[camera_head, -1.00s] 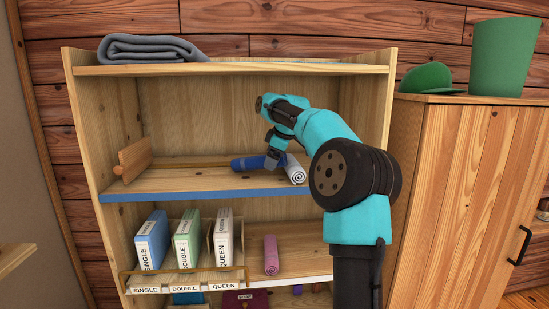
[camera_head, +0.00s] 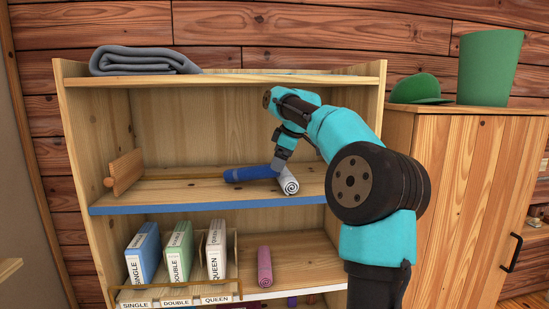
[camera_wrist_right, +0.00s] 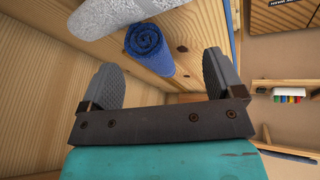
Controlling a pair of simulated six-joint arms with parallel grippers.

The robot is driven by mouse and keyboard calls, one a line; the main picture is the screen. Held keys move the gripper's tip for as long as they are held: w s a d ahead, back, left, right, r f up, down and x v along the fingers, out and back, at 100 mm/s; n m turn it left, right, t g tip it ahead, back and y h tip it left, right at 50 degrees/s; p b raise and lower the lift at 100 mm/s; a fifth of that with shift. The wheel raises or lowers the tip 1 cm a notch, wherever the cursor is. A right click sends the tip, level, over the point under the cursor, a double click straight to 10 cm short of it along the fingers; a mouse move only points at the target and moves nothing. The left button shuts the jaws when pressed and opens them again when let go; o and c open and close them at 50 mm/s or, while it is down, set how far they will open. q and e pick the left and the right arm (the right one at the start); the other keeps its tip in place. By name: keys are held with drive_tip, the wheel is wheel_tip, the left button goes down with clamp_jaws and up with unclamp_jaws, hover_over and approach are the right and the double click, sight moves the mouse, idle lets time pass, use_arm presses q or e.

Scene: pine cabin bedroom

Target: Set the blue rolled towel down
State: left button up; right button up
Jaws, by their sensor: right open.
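The blue rolled towel (camera_head: 248,173) lies on the blue-edged shelf (camera_head: 160,205), against the white rolled towel (camera_head: 286,181) at its right end. In the right wrist view the blue towel (camera_wrist_right: 148,48) shows its spiral end, beside the white towel (camera_wrist_right: 105,14). My right gripper (camera_head: 279,162) is just above the blue towel's right end in the head view. In the right wrist view its fingers (camera_wrist_right: 160,76) are spread apart with nothing between them, and the blue towel lies beyond their tips. My left gripper is out of view.
A wooden divider (camera_head: 124,172) stands at the left of this shelf, with bare board beside it. The shelf below holds labelled boxes (camera_head: 178,252) and a pink rolled towel (camera_head: 264,266). A grey folded blanket (camera_head: 140,60) lies on top. A cabinet (camera_head: 465,200) stands at right.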

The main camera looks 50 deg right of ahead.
drive_tip(key=s, duration=0.7)
drive_tip(key=shift+s+a, duration=0.4)
